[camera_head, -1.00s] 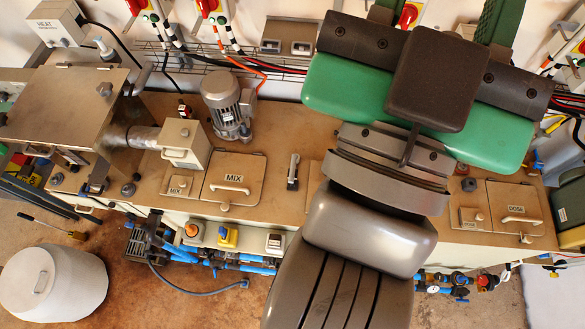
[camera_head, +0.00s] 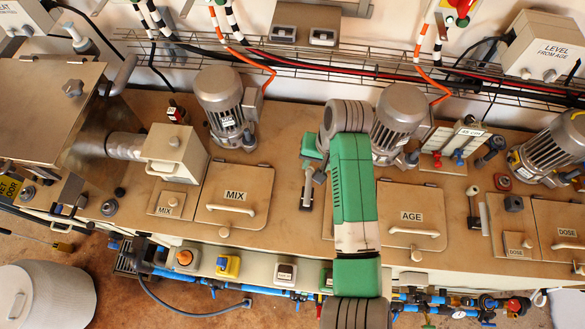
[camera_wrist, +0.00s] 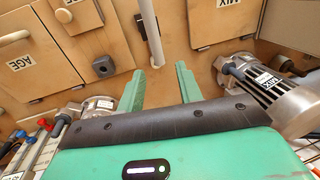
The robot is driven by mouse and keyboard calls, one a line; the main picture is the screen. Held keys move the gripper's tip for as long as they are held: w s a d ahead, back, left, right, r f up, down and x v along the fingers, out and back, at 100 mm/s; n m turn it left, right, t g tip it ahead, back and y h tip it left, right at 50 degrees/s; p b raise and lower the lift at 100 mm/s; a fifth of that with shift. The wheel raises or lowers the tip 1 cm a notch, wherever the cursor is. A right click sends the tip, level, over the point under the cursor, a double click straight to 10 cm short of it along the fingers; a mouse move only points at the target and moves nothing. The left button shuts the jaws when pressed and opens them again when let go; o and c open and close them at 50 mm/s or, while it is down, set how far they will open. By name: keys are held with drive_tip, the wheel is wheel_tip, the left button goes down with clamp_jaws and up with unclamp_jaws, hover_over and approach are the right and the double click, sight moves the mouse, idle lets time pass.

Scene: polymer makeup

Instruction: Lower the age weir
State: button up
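My gripper (camera_wrist: 161,78) is open in the wrist view, with two green fingers apart and nothing between their tips. A pale upright rod (camera_wrist: 149,30) stands beyond the fingertips, roughly in line with the gap, apart from them. In the head view a small metal lever piece (camera_head: 307,188) stands between the MIX and AGE lids, just below my green gripper (camera_head: 312,152), which my arm partly hides. No weir label is legible, so I cannot tell which is the age weir.
The AGE lid (camera_head: 411,216) and MIX lid (camera_head: 232,195) are closed. Motors (camera_head: 222,105) and (camera_head: 398,118) stand along the back, with small coloured valves (camera_head: 458,156) to the right. A dark block (camera_wrist: 103,67) stands left of my fingers in the wrist view. A wire cable tray (camera_head: 300,62) runs behind.

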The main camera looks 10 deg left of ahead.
drive_tip(key=f, duration=0.2)
drive_tip(key=a+f, duration=0.1)
drive_tip(key=f, duration=0.5)
drive_tip(key=shift+s+a, duration=0.15)
drive_tip(key=shift+s, duration=0.1)
